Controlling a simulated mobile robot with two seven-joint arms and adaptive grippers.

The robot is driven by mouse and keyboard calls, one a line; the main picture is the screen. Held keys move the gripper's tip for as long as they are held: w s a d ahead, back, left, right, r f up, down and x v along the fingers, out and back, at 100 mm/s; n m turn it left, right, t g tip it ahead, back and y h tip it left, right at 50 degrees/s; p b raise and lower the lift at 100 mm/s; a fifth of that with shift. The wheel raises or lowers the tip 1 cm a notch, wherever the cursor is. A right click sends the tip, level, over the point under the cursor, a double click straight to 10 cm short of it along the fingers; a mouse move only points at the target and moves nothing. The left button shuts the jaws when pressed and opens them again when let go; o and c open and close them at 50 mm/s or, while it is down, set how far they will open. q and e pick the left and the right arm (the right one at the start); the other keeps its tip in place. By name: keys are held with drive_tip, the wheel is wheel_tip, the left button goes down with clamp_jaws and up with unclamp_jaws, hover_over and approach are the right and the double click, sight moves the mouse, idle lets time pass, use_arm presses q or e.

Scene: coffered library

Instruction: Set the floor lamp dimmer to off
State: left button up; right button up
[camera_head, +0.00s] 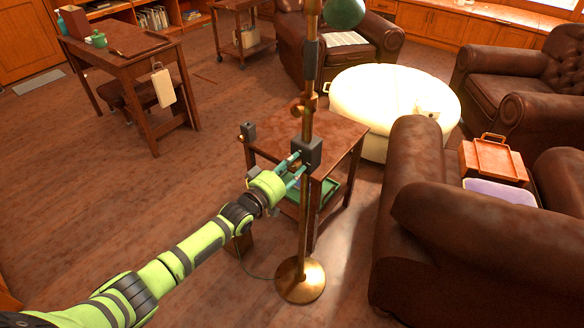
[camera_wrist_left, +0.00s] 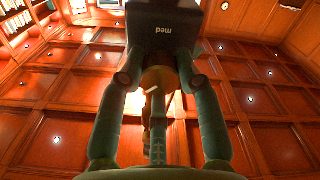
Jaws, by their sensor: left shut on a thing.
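The floor lamp has a brass pole (camera_head: 303,225) on a round brass base (camera_head: 300,281), with a green shade (camera_head: 343,11) at the top. A dark dimmer box (camera_head: 313,155) sits partway up the pole. My left gripper (camera_head: 297,163) reaches it from the lower left. In the left wrist view the box (camera_wrist_left: 163,20) bears the upside-down word "med". Below that word, a brass-coloured dial (camera_wrist_left: 160,78) with a pale pointer mark sits between my left gripper's fingers (camera_wrist_left: 158,82), which are shut on it. My right gripper is not in view.
A small wooden side table (camera_head: 340,131) stands right behind the pole. A brown leather armchair (camera_head: 440,230) is close on the right, and a white round ottoman (camera_head: 385,95) is behind. A desk (camera_head: 118,45) stands at the back left. The floor on the left is clear.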

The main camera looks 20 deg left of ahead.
use_arm(q)
drive_tip(key=n+b, duration=0.1)
drive_tip(key=n, duration=0.3)
drive_tip(key=shift+n+b, duration=0.3)
drive_tip(key=n+b, duration=0.1)
drive_tip(key=n, duration=0.3)
drive_tip(key=shift+b, duration=0.35)
drive_tip(key=shift+n, duration=0.3)
drive_tip(key=o, duration=1.1)
drive_tip(key=shift+d, duration=0.1)
drive_tip(key=shift+o, duration=0.2)
drive_tip(key=v, duration=1.2)
